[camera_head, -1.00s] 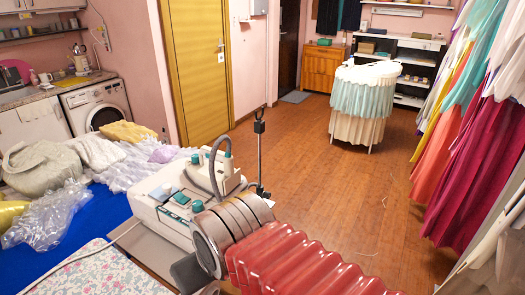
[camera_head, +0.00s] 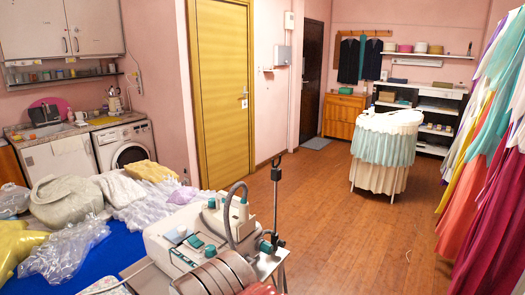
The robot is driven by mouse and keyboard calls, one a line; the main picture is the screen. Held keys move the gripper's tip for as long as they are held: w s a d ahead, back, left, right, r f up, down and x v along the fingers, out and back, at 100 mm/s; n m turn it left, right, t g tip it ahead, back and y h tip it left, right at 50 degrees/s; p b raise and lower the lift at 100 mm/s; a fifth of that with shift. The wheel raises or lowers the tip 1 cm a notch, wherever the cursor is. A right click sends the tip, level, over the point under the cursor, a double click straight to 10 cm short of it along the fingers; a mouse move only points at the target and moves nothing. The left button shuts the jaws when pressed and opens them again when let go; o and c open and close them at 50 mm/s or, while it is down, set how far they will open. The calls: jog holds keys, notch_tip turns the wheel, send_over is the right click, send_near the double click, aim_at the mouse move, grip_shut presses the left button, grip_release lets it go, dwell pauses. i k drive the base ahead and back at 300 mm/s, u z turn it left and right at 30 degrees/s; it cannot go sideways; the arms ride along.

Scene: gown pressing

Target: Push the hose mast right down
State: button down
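The hose mast (camera_head: 275,205) is a thin dark upright pole with a small fork at its top. It stands at the right edge of the white pressing machine (camera_head: 165,240), beside teal knobs, and rises well above the machine. A grey hose (camera_head: 229,205) arches up from the machine just left of the mast; I cannot see it resting in the fork. My gripper does not show in this view.
A blue-covered table (camera_head: 105,255) with bagged garments lies at the left. Grey ribbed pieces (camera_head: 220,273) sit in front of the machine. A round skirted stand (camera_head: 383,155) is farther back. Gowns (camera_head: 485,190) hang at the right. Open wooden floor (camera_head: 350,240) lies between.

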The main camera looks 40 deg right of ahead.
aim_at(277, 173)
jog(key=u, duration=1.75)
jog(key=k, duration=1.2)
jog(key=z, duration=1.45)
